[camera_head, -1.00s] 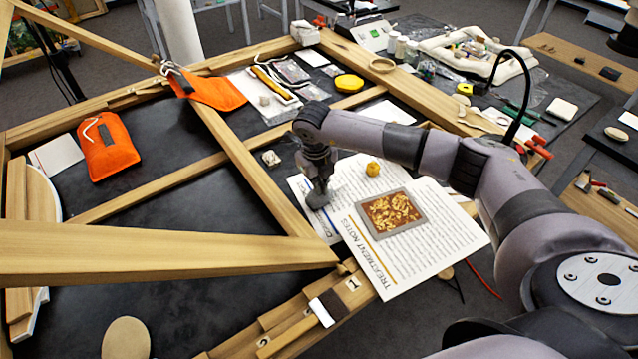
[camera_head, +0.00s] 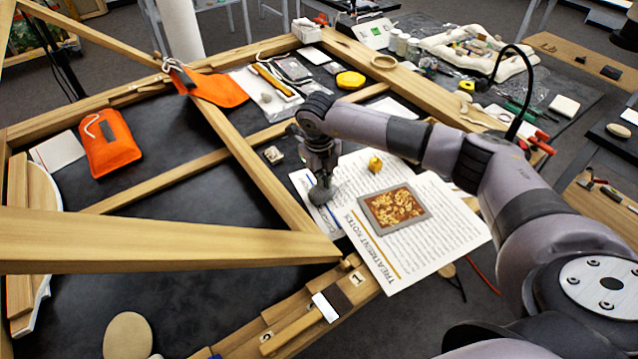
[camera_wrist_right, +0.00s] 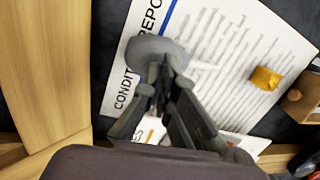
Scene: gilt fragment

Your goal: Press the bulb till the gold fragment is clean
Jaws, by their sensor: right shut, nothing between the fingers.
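A small gold fragment (camera_head: 375,164) sits on printed paper sheets; it also shows in the right wrist view (camera_wrist_right: 265,78). A grey rounded bulb (camera_head: 321,195) rests on the sheets to its left, with a pale nozzle pointing towards the fragment in the wrist view. My right gripper (camera_head: 321,181) points down over the bulb with its fingers shut and empty. In the wrist view, its fingertips (camera_wrist_right: 160,80) overlap the bulb's edge (camera_wrist_right: 152,47); I cannot tell whether they press on it. My left gripper is not in view.
A grey-rimmed tray (camera_head: 372,226) with gold flakes lies on the notes in front of the fragment. Wooden frame bars (camera_head: 240,165) surround the dark tabletop. Orange pouches (camera_head: 110,145) lie at the left.

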